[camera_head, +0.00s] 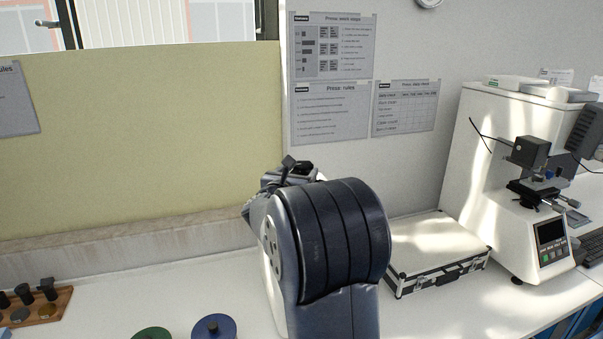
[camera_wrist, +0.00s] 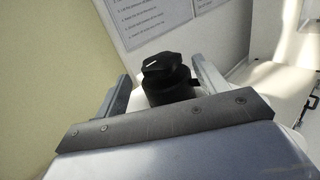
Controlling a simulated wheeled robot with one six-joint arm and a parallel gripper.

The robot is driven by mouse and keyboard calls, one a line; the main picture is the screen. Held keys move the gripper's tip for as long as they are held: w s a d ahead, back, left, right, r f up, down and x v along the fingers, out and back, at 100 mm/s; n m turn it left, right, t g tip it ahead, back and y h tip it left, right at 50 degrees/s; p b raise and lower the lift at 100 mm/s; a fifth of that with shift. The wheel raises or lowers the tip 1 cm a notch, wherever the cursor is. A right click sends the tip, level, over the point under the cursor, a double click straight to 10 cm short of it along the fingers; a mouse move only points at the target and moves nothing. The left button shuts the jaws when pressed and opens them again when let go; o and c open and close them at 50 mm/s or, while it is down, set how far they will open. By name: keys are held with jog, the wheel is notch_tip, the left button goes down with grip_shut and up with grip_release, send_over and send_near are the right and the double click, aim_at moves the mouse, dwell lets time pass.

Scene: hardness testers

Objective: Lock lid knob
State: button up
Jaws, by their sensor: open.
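A black lid knob (camera_wrist: 165,68) shows in the wrist view, with a ridged grip on top of a round black base. My gripper (camera_wrist: 160,70) is open, with one finger to the left of the knob and one to the right. A gap shows between the knob and each finger, so neither appears to touch it. In the head view my arm covers most of the knob's surroundings. Small dark parts show past the arm's far end, but I cannot tell knob from gripper there. The lid under the knob is mostly hidden.
A silver case (camera_head: 436,250) lies right of my arm, beside a white hardness tester (camera_head: 490,150). A blue disc (camera_head: 214,327), a green disc (camera_head: 152,334) and a wooden rack (camera_head: 48,308) stand at the front left. A yellow partition (camera_head: 140,140) stands behind.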

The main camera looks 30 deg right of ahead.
aim_at(300, 169)
jog(key=b+v, duration=0.1)
jog(key=v, duration=0.5)
jog(key=shift+d, duration=0.1)
jog(key=p+x, duration=0.4)
jog(key=x, duration=0.7)
dwell(0.6)
